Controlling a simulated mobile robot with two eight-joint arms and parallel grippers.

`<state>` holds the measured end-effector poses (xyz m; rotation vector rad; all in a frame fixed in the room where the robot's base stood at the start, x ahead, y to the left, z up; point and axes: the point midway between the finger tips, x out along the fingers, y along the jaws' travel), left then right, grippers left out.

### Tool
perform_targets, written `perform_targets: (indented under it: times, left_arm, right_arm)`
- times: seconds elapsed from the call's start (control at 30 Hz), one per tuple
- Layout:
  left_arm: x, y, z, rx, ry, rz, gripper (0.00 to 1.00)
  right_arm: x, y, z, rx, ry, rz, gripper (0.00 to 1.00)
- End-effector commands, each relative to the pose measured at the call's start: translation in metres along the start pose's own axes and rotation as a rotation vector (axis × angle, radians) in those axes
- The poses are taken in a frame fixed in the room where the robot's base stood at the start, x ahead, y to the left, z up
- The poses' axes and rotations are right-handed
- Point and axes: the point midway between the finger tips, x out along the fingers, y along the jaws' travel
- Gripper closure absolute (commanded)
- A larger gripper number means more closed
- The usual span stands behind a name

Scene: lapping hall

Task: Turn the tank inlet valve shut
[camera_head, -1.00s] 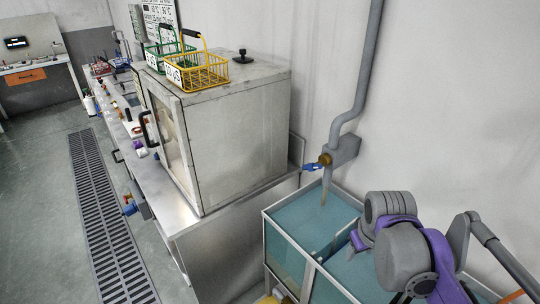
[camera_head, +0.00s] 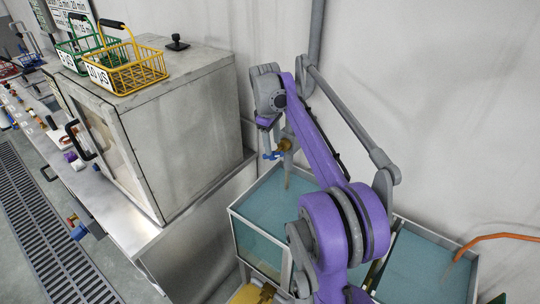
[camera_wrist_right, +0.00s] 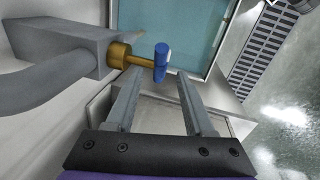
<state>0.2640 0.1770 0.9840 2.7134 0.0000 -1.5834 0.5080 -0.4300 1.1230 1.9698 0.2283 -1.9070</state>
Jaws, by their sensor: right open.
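The tank inlet valve has a blue handle (camera_wrist_right: 161,63) on a brass stem (camera_wrist_right: 120,56) that comes out of a grey pipe block (camera_wrist_right: 62,57). In the head view the blue handle (camera_head: 272,155) shows just below my right wrist, and the brass part (camera_head: 286,145) is partly covered. My right gripper (camera_wrist_right: 160,76) is open and empty. Its two fingers point at the handle, which lies between them in the picture, at or just past the tips. I cannot tell whether they touch it. My left gripper is not in view.
Below the valve stands a tank with teal liquid and a pale rim (camera_head: 258,229). A metal cabinet (camera_head: 190,130) stands to its left, with a yellow basket (camera_head: 135,75) and a green basket (camera_head: 75,50) on top. A wall (camera_head: 430,100) closes off the back.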

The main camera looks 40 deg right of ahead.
Motion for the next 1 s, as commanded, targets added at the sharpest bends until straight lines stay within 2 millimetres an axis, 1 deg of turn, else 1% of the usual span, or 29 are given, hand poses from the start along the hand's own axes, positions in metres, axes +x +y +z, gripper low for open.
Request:
perform_targets:
  times: [0.03, 0.1, 0.2, 0.3, 0.47, 0.73, 0.87, 0.9, 0.97, 1.0]
  left_arm:
    - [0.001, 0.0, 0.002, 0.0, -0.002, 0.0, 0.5]
    - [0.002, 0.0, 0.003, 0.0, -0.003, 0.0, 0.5]
    - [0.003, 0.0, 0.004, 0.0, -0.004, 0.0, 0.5]
    - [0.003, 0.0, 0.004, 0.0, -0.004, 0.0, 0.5]
    - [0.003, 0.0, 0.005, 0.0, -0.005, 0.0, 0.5]
    - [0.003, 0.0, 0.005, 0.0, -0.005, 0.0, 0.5]
    - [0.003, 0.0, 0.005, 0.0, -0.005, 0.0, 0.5]
    - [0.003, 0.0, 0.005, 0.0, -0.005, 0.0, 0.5]
    - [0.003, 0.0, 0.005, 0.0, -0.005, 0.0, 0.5]
    - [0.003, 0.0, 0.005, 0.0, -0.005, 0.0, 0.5]
  right_arm:
    - [0.012, 0.0, 0.0, 0.0, 0.0, 0.0, 0.47]
    - [0.025, 0.0, 0.0, 0.0, 0.0, 0.0, 0.47]
    - [0.041, 0.0, 0.0, 0.001, 0.001, 0.0, 0.47]
    - [0.052, 0.0, 0.0, 0.001, 0.001, 0.001, 0.47]
    - [0.061, 0.0, 0.0, 0.001, 0.001, 0.001, 0.47]
    - [0.061, 0.0, -0.001, 0.001, 0.002, 0.001, 0.47]
    - [0.061, 0.0, -0.001, 0.001, 0.002, 0.001, 0.7]
    - [0.061, 0.0, -0.001, 0.001, 0.002, 0.001, 0.77]
    - [0.061, 0.0, -0.001, 0.001, 0.002, 0.001, 0.88]
    - [0.061, 0.0, -0.001, 0.001, 0.002, 0.001, 0.95]
